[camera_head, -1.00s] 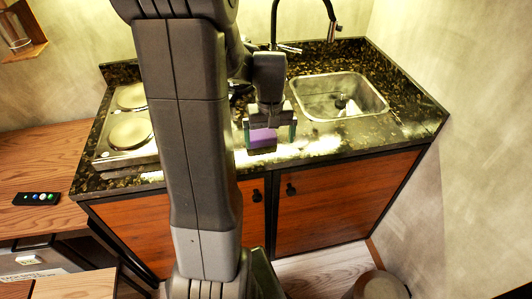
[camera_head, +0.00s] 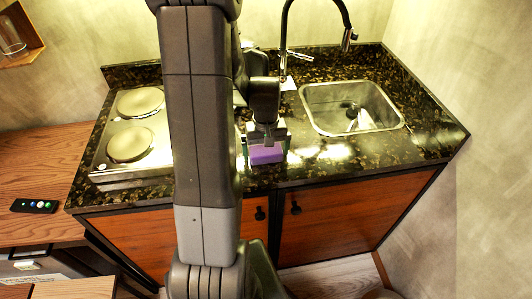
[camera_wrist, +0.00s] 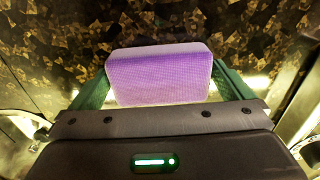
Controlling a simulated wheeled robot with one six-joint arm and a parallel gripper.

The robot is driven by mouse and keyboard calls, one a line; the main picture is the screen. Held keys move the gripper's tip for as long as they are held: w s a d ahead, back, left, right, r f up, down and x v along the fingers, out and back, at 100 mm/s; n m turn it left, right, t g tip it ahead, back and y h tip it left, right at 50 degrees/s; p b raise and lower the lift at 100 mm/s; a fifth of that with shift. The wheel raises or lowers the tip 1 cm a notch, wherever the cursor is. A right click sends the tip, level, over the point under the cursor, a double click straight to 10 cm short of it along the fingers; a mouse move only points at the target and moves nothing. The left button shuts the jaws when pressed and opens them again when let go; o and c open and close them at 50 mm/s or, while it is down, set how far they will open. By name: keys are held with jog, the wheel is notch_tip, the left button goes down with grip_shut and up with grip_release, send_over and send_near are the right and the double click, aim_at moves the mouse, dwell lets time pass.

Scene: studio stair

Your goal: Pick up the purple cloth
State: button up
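The purple cloth (camera_wrist: 160,78) looks like a thick sponge-like block with a paler top edge. In the wrist view it sits between my two green fingers, which press against its left and right sides. In the head view the purple cloth (camera_head: 266,155) shows at the tip of my gripper (camera_head: 266,148), over the front part of the dark stone counter. My gripper is shut on it. Whether its underside touches the counter is hard to tell.
The speckled counter (camera_head: 330,165) holds a two-plate hob (camera_head: 130,142) at left and a metal sink (camera_head: 352,108) with a black tap (camera_head: 285,30) at right. A wooden table (camera_head: 30,160) with a small dark remote (camera_head: 34,206) stands at left. My arm hides part of the counter.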

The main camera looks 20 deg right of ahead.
aim_at(266, 150)
jog(key=c, duration=0.7)
jog(key=shift+o, duration=0.2)
notch_tip(266, 150, up, 10)
jog(key=shift+b, duration=0.4)
jog(key=o, duration=0.3)
jog(key=shift+c, duration=1.1)
